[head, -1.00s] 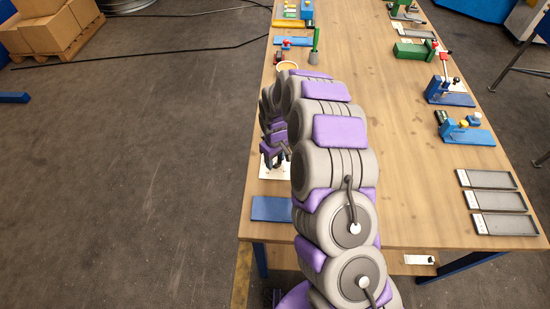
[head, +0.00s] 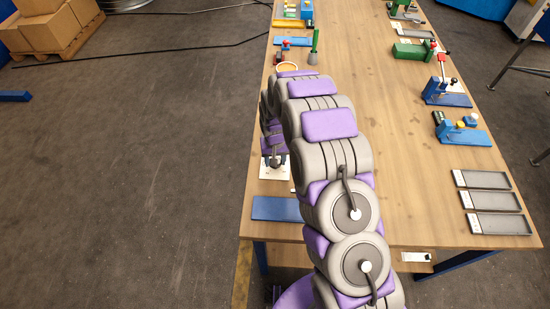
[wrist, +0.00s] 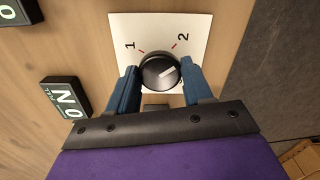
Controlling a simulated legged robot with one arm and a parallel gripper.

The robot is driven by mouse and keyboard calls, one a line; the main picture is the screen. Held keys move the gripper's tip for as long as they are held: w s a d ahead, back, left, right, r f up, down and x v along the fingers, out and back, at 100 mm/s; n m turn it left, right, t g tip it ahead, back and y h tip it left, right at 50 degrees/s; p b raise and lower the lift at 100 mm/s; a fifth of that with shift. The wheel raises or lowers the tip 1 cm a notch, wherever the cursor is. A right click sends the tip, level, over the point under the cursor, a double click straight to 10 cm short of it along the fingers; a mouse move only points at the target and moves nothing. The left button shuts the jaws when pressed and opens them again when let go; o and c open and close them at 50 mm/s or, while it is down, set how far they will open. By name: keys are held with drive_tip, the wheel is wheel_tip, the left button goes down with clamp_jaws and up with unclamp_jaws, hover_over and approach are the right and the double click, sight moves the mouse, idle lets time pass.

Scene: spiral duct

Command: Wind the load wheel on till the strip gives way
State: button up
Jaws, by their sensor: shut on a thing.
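In the wrist view a round black knob (wrist: 158,73) with a white line on its face sits on a white plate (wrist: 190,30). The plate has red ticks marked 1 and 2. The white line slants up and right, on the 2 side. My gripper (wrist: 158,82) has a blue finger on each side of the knob and is shut on it. I cannot tell whether this knob is the load wheel, and I cannot make out the strip. In the head view the white plate (head: 265,172) shows beside my arm, with my gripper (head: 276,163) over it.
Black displays stand by the plate; one (wrist: 64,97) shows 0 and N, another (wrist: 12,13) shows 0. A blue plate (head: 275,208) lies at the table's near left edge. Grey trays (head: 500,224) and blue fixtures (head: 465,131) line the right side. The table's middle right is clear.

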idle(0.3)
drive_tip(key=shift+r, duration=0.1)
drive_tip(key=o, duration=1)
drive_tip(key=shift+a, duration=0.1)
drive_tip(key=shift+o, duration=0.2)
wheel_tip(320, 180, up, 17)
drive_tip(key=p, duration=0.1)
drive_tip(key=shift+r, duration=0.15)
